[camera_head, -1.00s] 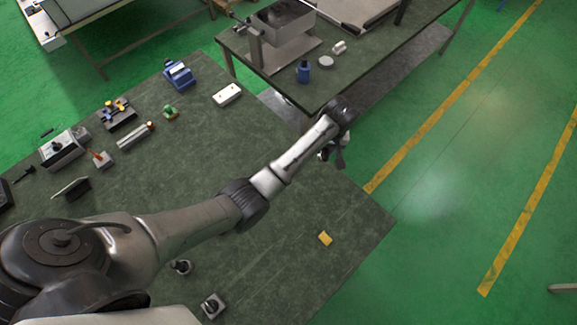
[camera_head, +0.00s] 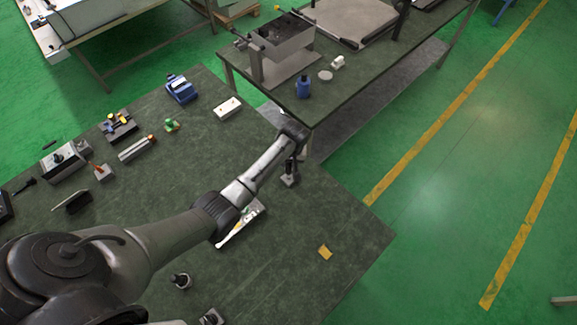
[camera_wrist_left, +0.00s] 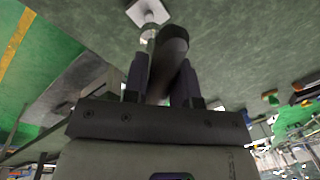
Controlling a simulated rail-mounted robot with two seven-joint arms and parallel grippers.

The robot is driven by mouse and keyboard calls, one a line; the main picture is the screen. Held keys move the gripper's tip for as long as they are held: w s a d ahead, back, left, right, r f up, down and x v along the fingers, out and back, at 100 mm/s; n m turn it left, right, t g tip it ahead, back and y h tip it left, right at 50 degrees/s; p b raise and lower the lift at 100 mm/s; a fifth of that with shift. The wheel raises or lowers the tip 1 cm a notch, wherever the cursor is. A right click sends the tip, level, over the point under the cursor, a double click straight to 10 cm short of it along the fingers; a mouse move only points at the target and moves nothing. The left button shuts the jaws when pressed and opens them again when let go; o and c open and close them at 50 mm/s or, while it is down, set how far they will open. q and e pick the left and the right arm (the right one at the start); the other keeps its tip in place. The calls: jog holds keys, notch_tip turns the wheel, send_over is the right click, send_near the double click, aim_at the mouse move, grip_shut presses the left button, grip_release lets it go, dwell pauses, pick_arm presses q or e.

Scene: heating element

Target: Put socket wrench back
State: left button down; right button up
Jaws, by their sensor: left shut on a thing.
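My left gripper (camera_head: 292,160) is above the green work table near its right edge. In the left wrist view its two fingers (camera_wrist_left: 160,82) are shut on a dark rounded handle, seemingly the socket wrench (camera_wrist_left: 170,50). Just beyond the handle, a metal shaft lines up with a small pale square base (camera_wrist_left: 148,12). That base also shows below the gripper in the head view (camera_head: 290,180). I cannot tell whether the shaft belongs to the wrench or the base, or whether they touch. My right gripper is not in view.
A white and grey flat item (camera_head: 240,225) lies partly under my left arm. A yellow block (camera_head: 325,252) lies to the right. Small holders (camera_head: 181,281) stand near the front. Several tools and a blue device (camera_head: 181,89) line the far left side. The table's middle is mostly clear.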

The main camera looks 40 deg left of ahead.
pick_arm(q)
jog(key=shift+f, duration=2)
jog(key=shift+f, duration=0.1)
jog(key=shift+f, duration=0.1)
jog(key=c, duration=0.9)
grip_release()
